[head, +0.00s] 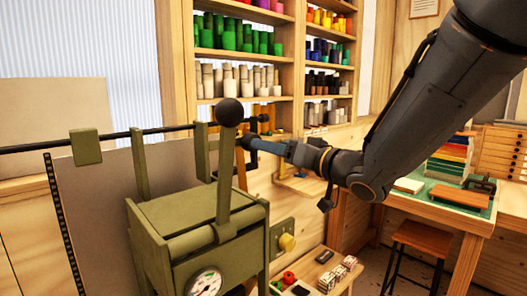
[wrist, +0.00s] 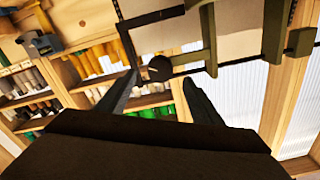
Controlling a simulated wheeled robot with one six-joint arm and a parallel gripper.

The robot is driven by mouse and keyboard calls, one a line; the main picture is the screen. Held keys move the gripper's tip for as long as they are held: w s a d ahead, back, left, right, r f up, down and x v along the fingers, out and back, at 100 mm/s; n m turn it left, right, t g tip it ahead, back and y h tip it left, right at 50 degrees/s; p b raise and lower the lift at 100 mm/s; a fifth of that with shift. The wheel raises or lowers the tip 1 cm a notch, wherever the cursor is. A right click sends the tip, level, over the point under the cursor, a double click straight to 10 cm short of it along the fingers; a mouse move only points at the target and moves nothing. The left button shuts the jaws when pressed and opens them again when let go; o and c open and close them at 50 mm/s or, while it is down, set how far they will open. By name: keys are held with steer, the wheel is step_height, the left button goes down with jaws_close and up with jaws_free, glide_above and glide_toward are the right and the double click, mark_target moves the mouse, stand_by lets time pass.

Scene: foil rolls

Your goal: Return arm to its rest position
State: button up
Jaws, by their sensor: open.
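My arm comes in from the upper right in the head view, bent at a joint, with my gripper (head: 252,131) pointing left toward the green press. In the wrist view my gripper (wrist: 160,77) has its two dark fingers spread apart, with nothing held between them. The black ball knob (head: 229,112) tops the upright green lever (head: 224,175) of the press. In the wrist view the knob (wrist: 160,68) appears between the fingertips; they look apart from it, but the exact gap is hard to judge.
The green press body (head: 190,225) with a gauge (head: 205,284) stands at front left, under a black horizontal bar (head: 105,138). Shelves of coloured rolls (head: 237,39) line the back wall. A workbench (head: 455,205) and a stool (head: 418,238) stand at right, below the arm.

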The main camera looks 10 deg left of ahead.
steer(key=shift+v, duration=0.8)
steer(key=d+f+m+g+h, duration=0.1)
steer(key=d+f+m+h, duration=0.3)
steer(key=d+f+h, duration=1.05)
steer(key=s+d+f+g, duration=0.4)
steer(key=s+f, duration=0.4)
steer(key=s, duration=0.2)
steer(key=s+d+f+m+g+y+b, duration=0.1)
steer(key=s+d+f+g, duration=0.3)
steer(key=s+f, duration=0.4)
steer(key=s+g, duration=0.1)
steer(key=s, duration=0.1)
steer(key=shift+s+d+f+g, duration=0.2)
steer(key=shift+s+f+g, duration=0.1)
steer(key=shift+s+f, duration=0.1)
steer(key=shift+w, duration=0.1)
